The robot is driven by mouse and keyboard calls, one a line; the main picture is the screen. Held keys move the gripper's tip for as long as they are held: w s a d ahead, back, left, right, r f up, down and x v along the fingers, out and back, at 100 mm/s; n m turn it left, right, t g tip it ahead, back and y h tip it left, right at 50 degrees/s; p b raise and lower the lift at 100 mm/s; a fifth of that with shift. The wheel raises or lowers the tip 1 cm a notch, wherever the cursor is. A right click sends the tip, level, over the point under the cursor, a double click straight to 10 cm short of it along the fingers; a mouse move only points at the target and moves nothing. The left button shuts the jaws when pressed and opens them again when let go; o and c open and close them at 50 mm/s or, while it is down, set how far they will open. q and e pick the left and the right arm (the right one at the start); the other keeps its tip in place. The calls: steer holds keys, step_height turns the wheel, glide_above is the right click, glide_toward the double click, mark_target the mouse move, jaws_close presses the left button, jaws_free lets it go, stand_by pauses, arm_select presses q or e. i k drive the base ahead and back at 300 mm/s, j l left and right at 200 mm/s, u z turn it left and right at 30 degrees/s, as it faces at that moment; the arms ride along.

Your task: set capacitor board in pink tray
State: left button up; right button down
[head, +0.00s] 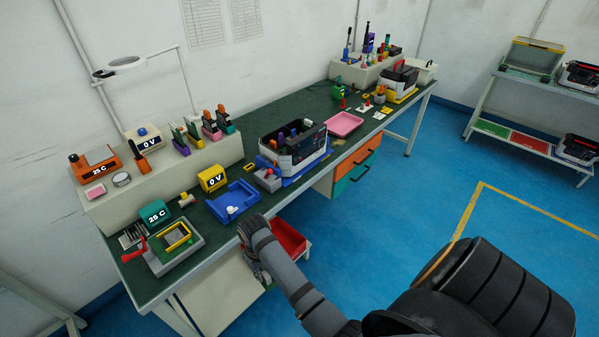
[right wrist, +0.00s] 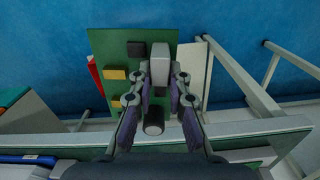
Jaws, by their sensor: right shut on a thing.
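The green circuit board (right wrist: 108,45) fills the upper middle of the right wrist view, with yellow and black blocks and a tall pale grey part on it. My right gripper (right wrist: 161,90) is shut on the board's grey part, its fingers on both sides of it. A dark cylinder sits between the fingers. In the head view my right gripper (head: 252,268) hangs in front of the bench's near edge, and the board cannot be made out there. The pink tray (head: 344,124) lies empty on the bench, farther back to the right. My left gripper is not in view.
The green-topped bench (head: 312,107) holds a blue tray (head: 232,203), a white-and-black tester (head: 293,150) on a blue base, and a fixture with a red handle (head: 168,252). A red bin (head: 288,238) sits below the bench edge. Floor to the right is clear.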

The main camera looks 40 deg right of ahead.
mark_target(342, 126)
steer(key=i+l, duration=0.1)
steer(key=l, duration=0.8)
steer(key=i+l, duration=0.1)
steer(key=l, duration=0.75)
steer(key=i+l+u, duration=0.1)
steer(key=l, duration=0.8)
